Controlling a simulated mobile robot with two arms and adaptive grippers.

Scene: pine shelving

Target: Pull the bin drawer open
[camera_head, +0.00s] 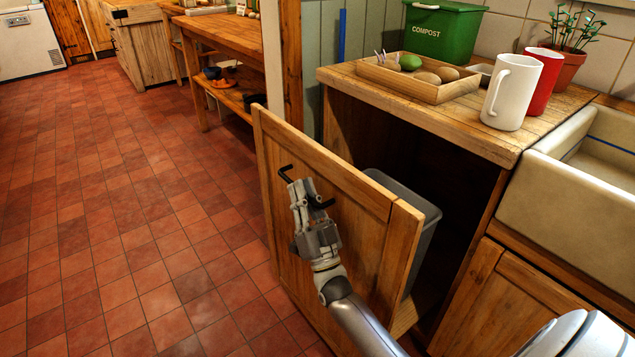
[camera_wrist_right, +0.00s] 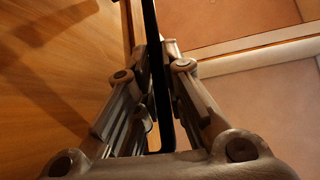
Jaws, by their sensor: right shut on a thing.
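The bin drawer has a wooden front (camera_head: 365,235) and stands pulled out from the cabinet. A grey bin (camera_head: 428,218) shows behind the front, and the dark cabinet opening is visible beside it. My right gripper (camera_head: 303,190) is at the outer face of the front, shut on the black bar handle (camera_head: 286,172). In the right wrist view the handle (camera_wrist_right: 152,75) runs between the two fingers, with the wooden front to the left. The fingers hide part of the handle. My left gripper is not in view.
The tiled floor (camera_head: 110,220) is clear left of the drawer. The countertop (camera_head: 455,118) holds a wooden tray (camera_head: 440,92), a white mug (camera_head: 510,92), a red mug (camera_head: 543,80) and a green compost box (camera_head: 440,35). A pale sink (camera_head: 570,175) is at the right.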

